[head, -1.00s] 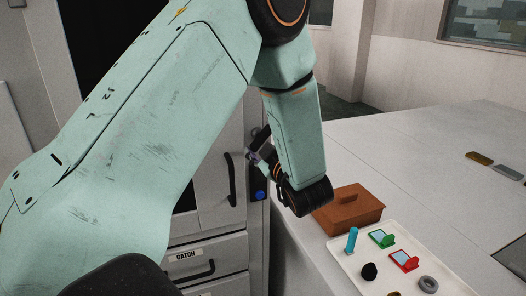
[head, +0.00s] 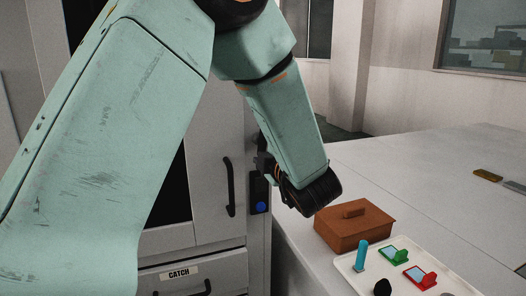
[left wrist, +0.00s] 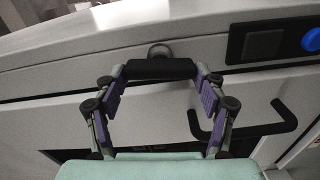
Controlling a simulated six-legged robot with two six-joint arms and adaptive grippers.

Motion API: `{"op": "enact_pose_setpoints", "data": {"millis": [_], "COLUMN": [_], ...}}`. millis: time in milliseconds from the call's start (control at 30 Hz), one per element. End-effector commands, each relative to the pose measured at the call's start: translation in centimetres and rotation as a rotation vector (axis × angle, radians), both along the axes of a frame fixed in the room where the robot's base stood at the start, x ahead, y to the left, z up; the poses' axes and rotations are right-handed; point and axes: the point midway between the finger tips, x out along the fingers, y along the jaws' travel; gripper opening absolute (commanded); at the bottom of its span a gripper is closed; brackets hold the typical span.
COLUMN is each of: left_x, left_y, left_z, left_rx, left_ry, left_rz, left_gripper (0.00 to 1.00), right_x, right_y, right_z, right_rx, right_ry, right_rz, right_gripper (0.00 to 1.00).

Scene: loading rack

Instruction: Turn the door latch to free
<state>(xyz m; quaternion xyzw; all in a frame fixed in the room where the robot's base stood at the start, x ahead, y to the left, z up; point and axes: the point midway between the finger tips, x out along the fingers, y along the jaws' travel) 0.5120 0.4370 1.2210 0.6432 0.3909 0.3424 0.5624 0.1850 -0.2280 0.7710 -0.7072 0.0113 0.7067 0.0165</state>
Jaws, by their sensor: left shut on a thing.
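The door latch is a short black bar (left wrist: 160,69) on a round grey mount, in the left wrist view. It lies across the picture, roughly along the gap at the edge of the pale door (left wrist: 62,108). My left gripper (left wrist: 159,76) is shut on the latch, with one purple-padded finger at each end of the bar. In the head view my left gripper (head: 264,160) is at the door's right edge, above the blue button (head: 261,206). My own wrist mostly hides its fingers and the latch there. My right gripper is in neither view.
A black door handle (head: 230,186) is left of the gripper. A drawer marked CATCH (head: 212,272) is below. To the right, a table (head: 425,165) bears a brown lidded box (head: 345,236) near my wrist and a white tray (head: 350,268) with small items.

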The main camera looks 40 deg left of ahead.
Motion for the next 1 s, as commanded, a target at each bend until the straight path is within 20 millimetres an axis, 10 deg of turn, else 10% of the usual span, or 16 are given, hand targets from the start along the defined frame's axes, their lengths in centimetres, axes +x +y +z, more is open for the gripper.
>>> {"op": "enact_pose_setpoints", "data": {"millis": [433, 467, 500, 1000], "left_x": [0.05, 0.05, 0.05, 0.01], "left_y": [-0.01, -0.01, -0.01, -0.01], "left_z": [0.00, 0.00, 0.00, 0.04], "left_rx": [-0.006, -0.006, -0.005, -0.004], "left_ry": [-0.007, -0.007, -0.007, -0.007], "left_rz": [-0.002, -0.002, -0.002, -0.001], "left_gripper": [0.39, 0.71, 0.75, 0.93], "right_x": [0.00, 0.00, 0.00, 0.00], "right_y": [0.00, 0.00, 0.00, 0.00], "right_z": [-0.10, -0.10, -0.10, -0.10], "right_rx": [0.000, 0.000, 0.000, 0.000], "right_ry": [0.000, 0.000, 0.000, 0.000], "right_rz": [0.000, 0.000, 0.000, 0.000], "right_gripper": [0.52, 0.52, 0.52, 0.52]}}
